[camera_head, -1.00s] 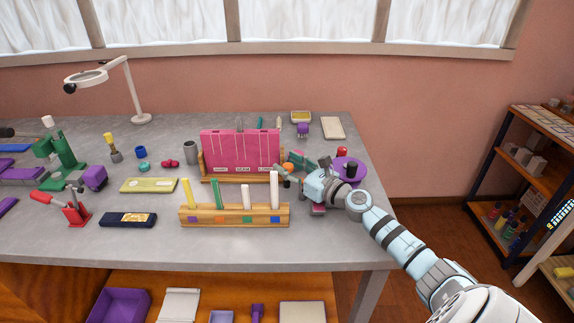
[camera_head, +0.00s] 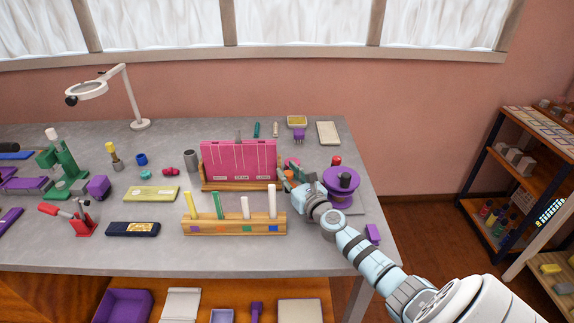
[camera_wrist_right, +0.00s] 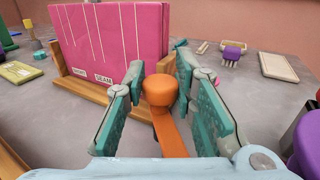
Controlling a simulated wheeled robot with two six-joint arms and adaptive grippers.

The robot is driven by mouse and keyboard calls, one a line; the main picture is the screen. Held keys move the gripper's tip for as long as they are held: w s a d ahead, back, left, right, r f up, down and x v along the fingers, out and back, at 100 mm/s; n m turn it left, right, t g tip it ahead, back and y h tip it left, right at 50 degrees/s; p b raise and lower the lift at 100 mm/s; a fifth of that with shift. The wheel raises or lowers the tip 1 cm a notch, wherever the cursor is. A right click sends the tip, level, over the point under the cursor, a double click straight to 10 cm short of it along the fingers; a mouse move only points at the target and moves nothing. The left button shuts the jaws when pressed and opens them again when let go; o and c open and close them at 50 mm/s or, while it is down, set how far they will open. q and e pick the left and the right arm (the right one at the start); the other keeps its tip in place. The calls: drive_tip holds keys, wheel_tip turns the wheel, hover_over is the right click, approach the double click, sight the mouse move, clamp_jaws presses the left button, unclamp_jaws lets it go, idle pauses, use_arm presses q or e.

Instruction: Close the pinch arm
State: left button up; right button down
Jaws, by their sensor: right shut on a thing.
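The orange pinch arm, a lever with a rounded knob (camera_wrist_right: 158,90), stands between the teal pads of my right gripper (camera_wrist_right: 159,78) in the right wrist view. The pads close on it from both sides. In the head view my right gripper (camera_head: 287,180) is low over the table, just right of the pink board and left of the purple spool. There the gripper mostly hides the orange arm and its base. My left gripper is in neither view.
The pink board (camera_head: 238,160) in its wooden stand is close to the left of my gripper. The purple spool (camera_head: 341,182) is close on the right. A wooden rack (camera_head: 234,229) with several upright sticks stands in front. A purple block (camera_head: 372,233) lies near the table's right edge.

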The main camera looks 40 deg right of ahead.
drive_tip(key=shift+d+r+m+h+p, duration=0.1)
drive_tip(key=shift+r+m+h+p, duration=0.15)
drive_tip(key=shift+m+h+p, duration=0.35)
drive_tip(key=h, duration=0.1)
drive_tip(key=m+g+h, duration=0.1)
drive_tip(key=shift+d+f+h, duration=0.15)
drive_tip(key=shift+d+h, duration=0.15)
drive_tip(key=shift+d, duration=0.05)
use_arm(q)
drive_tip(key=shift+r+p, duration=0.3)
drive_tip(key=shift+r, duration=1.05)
use_arm(e)
drive_tip(key=shift+s+d+m+g+h, duration=0.1)
drive_tip(key=shift+d+m+g+h, duration=0.2)
drive_tip(key=shift+m+g+h, duration=0.45)
drive_tip(key=shift+d+m+g+h, duration=0.25)
drive_tip(key=shift+m+g+h, duration=0.2)
drive_tip(key=shift+m+h, duration=0.55)
drive_tip(key=shift+f+h, duration=0.1)
drive_tip(key=shift+h, duration=0.15)
drive_tip(key=c, duration=1.3)
unclamp_jaws()
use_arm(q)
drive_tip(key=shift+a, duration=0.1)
